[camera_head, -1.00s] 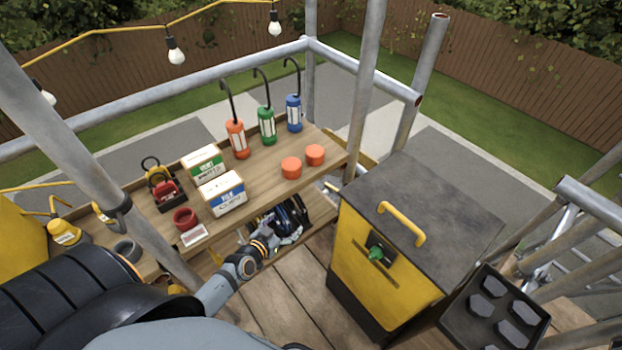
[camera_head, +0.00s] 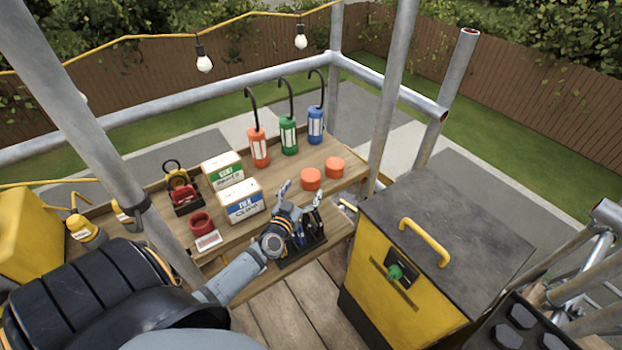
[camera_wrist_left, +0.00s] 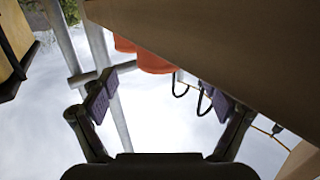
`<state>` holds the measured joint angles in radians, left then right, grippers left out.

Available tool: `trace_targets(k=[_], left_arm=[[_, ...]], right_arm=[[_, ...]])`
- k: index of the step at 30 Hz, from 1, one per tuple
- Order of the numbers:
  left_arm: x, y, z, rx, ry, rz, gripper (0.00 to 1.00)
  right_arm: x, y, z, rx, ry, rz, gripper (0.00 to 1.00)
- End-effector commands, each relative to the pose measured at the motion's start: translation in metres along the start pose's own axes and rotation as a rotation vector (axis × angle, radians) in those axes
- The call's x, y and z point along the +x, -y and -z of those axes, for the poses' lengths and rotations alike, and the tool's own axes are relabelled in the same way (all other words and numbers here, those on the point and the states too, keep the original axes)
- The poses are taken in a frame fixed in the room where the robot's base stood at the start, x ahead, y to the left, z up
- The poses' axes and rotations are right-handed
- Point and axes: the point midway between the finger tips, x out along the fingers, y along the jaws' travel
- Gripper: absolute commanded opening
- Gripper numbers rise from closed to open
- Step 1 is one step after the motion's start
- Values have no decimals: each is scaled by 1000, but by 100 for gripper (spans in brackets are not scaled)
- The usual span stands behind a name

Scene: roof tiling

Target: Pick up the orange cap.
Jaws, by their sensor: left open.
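Two orange caps stand side by side on the wooden shelf's right end: a nearer cap (camera_head: 310,180) and a farther cap (camera_head: 334,168). My left gripper (camera_head: 302,196) is open and empty at the shelf's front edge, just in front of the nearer cap. In the left wrist view, both fingers of the left gripper (camera_wrist_left: 161,100) are spread apart. Beyond them, an orange cap (camera_wrist_left: 155,63) shows partly behind the shelf edge, with another orange cap (camera_wrist_left: 123,45) to its left. My right gripper is not in view.
The wooden shelf (camera_head: 250,233) also holds orange, green and blue hooked lamps (camera_head: 289,137), two boxes (camera_head: 240,200) and a red ring (camera_head: 201,222). A dark rack of tools (camera_head: 305,242) sits below the gripper. A yellow cabinet (camera_head: 400,290) stands right.

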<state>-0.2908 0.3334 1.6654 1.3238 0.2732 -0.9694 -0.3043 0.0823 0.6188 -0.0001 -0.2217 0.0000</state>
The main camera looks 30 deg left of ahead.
Motion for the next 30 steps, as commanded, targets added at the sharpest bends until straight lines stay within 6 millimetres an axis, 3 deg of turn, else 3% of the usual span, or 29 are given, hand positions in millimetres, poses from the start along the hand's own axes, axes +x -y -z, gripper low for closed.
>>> trace_targets(k=[4, 12, 20, 30], left_arm=[[5, 0, -1, 0, -1, 0, 88], [48, 0, -5, -1, -1, -1, 88], [53, 0, -4, 0, 1, -1, 88], [52, 0, -4, 0, 1, -1, 44]], right_arm=[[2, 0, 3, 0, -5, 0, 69], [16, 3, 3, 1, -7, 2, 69], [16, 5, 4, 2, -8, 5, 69], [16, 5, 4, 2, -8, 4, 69]])
